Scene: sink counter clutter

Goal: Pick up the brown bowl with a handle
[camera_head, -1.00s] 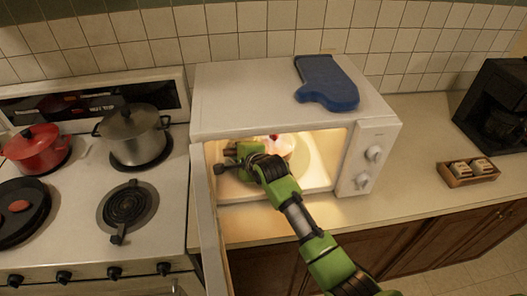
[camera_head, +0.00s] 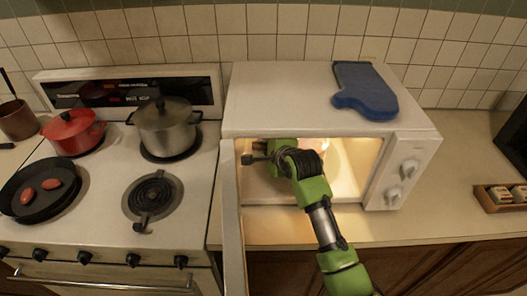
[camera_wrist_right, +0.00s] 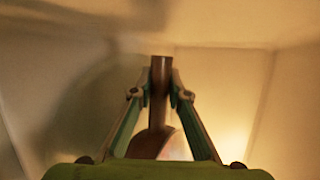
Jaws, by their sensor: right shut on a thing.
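The brown handle (camera_wrist_right: 161,72) stands upright between the fingers of my right gripper (camera_wrist_right: 160,90) in the right wrist view. Below it is a rounded brown part (camera_wrist_right: 150,144), seemingly the bowl, largely hidden by my gripper. In the head view my right arm reaches through the open front of the lit white microwave (camera_head: 275,110), with its green gripper (camera_head: 280,156) inside. The fingertips and the bowl are hard to make out there. My right gripper is shut on the handle. My left gripper is not in view.
The microwave door (camera_head: 231,220) hangs open at the left of my arm. A blue oven mitt (camera_head: 365,92) lies on top. The stove at left holds a steel pot (camera_head: 166,128), a red pot (camera_head: 72,132) and a black pan (camera_head: 40,190). A brown pot (camera_head: 18,121) stands far left.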

